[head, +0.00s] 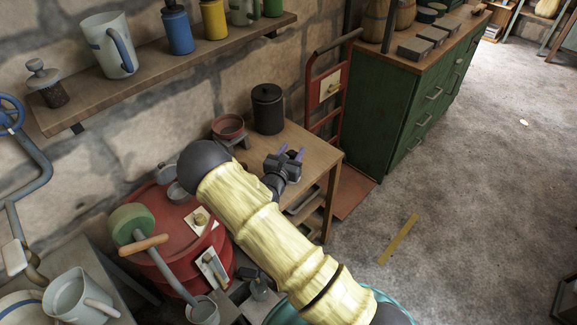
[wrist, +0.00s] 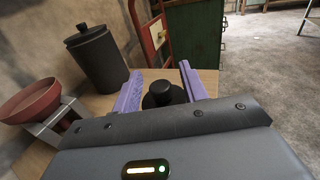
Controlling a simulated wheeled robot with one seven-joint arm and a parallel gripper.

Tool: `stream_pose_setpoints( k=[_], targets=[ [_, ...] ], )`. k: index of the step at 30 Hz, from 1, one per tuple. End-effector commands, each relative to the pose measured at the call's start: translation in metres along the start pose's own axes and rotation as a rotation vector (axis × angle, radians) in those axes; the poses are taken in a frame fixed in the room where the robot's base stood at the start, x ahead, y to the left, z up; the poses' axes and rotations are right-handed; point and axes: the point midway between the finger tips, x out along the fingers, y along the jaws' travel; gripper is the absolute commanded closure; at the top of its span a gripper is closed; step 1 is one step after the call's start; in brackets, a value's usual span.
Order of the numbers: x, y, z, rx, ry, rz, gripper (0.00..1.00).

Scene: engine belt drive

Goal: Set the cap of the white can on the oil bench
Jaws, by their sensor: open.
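My gripper (head: 290,152) is over the wooden bench (head: 318,150), which I take to be the oil bench. In the wrist view, its two purple fingers (wrist: 160,80) are apart, on either side of a black cap (wrist: 163,97) with a round knob. The cap is low between the fingers, and its lower edge is hidden behind my gripper body, so I cannot see what it rests on. The cap is hidden in the head view. I cannot tell which vessel is the white can; a white jug (head: 78,300) stands open at lower left.
A dark lidded canister (head: 267,108) and a reddish bowl (head: 228,125) on a stand are at the bench's back. A red hand truck (head: 325,90) and green cabinet (head: 390,120) stand beyond it. A red drum (head: 180,225) is to the left. The floor at right is open.

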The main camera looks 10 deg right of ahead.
Motion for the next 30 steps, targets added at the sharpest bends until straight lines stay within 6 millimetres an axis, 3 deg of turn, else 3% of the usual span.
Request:
stream_pose_setpoints(
  k=[5,24,30],
  targets=[
    [-0.018,0.001,-0.002,-0.001,0.001,0.002,0.57],
    [-0.145,0.001,-0.001,0.0,0.002,0.003,0.57],
    [-0.17,0.0,-0.001,-0.001,0.0,0.001,0.57]
  ],
)
